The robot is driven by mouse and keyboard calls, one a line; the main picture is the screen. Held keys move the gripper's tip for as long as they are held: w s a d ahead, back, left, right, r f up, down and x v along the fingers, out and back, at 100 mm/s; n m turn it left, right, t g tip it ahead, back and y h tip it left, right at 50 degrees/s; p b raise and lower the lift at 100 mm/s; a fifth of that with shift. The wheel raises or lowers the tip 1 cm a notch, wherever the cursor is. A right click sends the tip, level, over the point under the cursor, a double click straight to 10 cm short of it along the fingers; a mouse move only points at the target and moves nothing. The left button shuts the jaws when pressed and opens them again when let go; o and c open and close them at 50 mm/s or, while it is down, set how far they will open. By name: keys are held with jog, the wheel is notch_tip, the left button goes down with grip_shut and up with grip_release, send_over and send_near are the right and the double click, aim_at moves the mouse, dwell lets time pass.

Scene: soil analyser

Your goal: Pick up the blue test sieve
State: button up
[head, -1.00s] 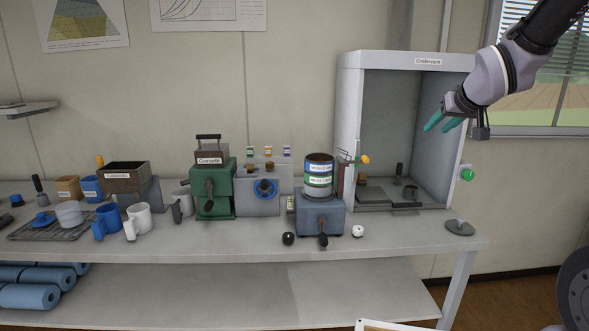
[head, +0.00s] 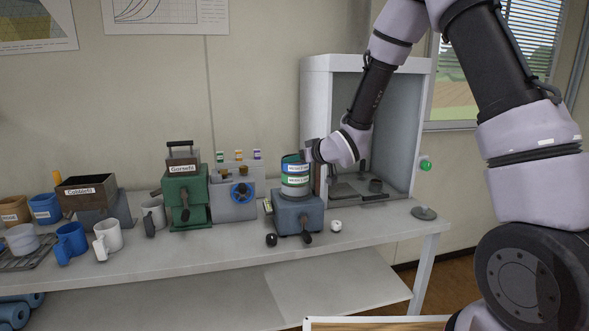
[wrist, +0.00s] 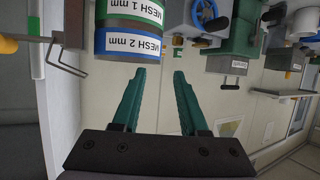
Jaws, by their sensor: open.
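The blue test sieve (head: 296,168), labelled MESH 2 mm, is on top of a green sieve (head: 296,180) labelled MESH 1 mm, in a stack on a blue-grey machine. In the wrist view the picture is turned over, so the blue sieve (wrist: 130,45) shows below the green one (wrist: 135,13). My gripper (wrist: 160,72) is open and empty, with teal fingers close to the blue sieve's top rim. In the head view my gripper (head: 291,157) reaches in from the right at the stack's top. Whether the fingers touch the sieve I cannot tell.
The white cabinet (head: 316,110) stands just right of the stack. A thin wire part with an orange end (wrist: 62,55) is beside the stack. The green machine (head: 186,197) and grey box (head: 233,202) stand to the left. Small black and white knobs (head: 335,226) lie in front.

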jog(key=x, duration=0.5)
jog(key=shift+w, duration=0.2)
grip_shut()
jog(key=shift+f, duration=0.15)
dwell(1.1)
